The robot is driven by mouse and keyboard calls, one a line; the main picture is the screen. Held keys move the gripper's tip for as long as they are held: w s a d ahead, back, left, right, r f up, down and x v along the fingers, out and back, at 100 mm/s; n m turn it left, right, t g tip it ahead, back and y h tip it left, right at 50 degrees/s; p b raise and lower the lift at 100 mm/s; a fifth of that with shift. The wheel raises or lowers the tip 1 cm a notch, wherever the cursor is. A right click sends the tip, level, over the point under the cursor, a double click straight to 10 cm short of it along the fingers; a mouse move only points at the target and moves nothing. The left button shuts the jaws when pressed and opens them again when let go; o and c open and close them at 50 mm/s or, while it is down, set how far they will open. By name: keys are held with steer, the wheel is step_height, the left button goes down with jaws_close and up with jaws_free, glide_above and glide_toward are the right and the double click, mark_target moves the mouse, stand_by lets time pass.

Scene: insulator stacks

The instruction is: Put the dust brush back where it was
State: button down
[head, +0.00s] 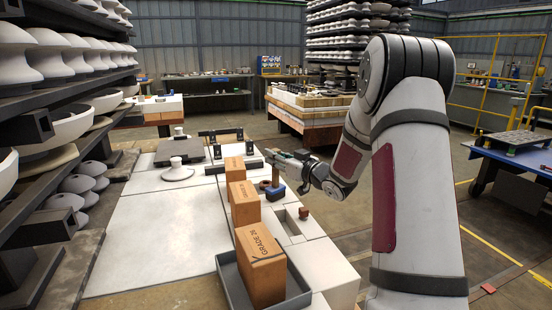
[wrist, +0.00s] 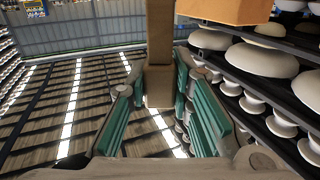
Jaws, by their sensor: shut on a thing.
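My gripper (head: 275,160) is over the white bench, to the right of the tan blocks. In the wrist view its teal fingers (wrist: 160,85) are shut on an upright brown piece, which I take to be the dust brush's handle (wrist: 159,50). The handle also shows below the gripper in the head view (head: 275,176). A dark blue piece (head: 276,191) is directly under the handle. I cannot tell whether it is the brush's head or a separate thing, or whether it touches the bench.
Tan blocks (head: 243,203) stand in a row on the white bench (head: 150,235); the nearest is in a grey tray (head: 226,268). A small red-brown block (head: 304,212) is right of them. A white insulator (head: 178,173) stands farther back. Shelves (head: 60,105) line the left. The bench's left part is clear.

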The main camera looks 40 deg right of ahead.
steer(key=shift+f, duration=0.1)
steer(key=shift+f, duration=0.1)
steer(key=c, duration=1.4)
jaws_free()
